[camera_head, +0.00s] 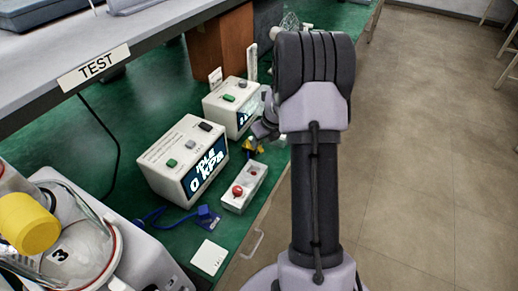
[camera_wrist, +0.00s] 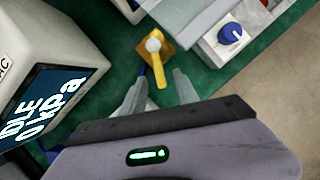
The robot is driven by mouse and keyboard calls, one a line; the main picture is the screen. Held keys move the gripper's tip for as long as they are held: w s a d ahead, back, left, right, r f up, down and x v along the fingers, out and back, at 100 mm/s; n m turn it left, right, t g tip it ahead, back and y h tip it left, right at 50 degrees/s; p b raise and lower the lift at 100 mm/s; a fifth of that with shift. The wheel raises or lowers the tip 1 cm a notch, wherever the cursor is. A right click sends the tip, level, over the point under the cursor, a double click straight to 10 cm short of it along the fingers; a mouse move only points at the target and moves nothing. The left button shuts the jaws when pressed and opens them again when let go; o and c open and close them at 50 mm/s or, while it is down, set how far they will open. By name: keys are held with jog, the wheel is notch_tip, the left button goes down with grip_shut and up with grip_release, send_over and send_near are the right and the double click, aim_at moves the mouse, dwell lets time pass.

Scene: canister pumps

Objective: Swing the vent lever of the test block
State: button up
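A yellow lever (camera_wrist: 158,66) with a pale round hub sits on a small amber block (camera_wrist: 178,43) on the green bench top in the wrist view. In the head view a small yellow part (camera_head: 254,147) shows just below my gripper (camera_head: 263,130). In the wrist view my gripper (camera_wrist: 160,78) is open, one finger on each side of the lever's free end. Gaps show between the fingers and the lever. The heights of fingertips and lever cannot be compared exactly. My arm hides part of this area in the head view.
A white meter (camera_head: 165,150) reading IDLE 0 kPa stands left, with a second meter (camera_head: 218,103) behind. A pale box with a red knob (camera_head: 237,190) is in front. A pale box with a blue knob (camera_wrist: 231,34) is close to the right of the lever. The bench edge lies right.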

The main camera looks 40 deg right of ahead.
jog(key=shift+x, duration=1.3)
jog(key=shift+c, duration=0.5)
grip_shut()
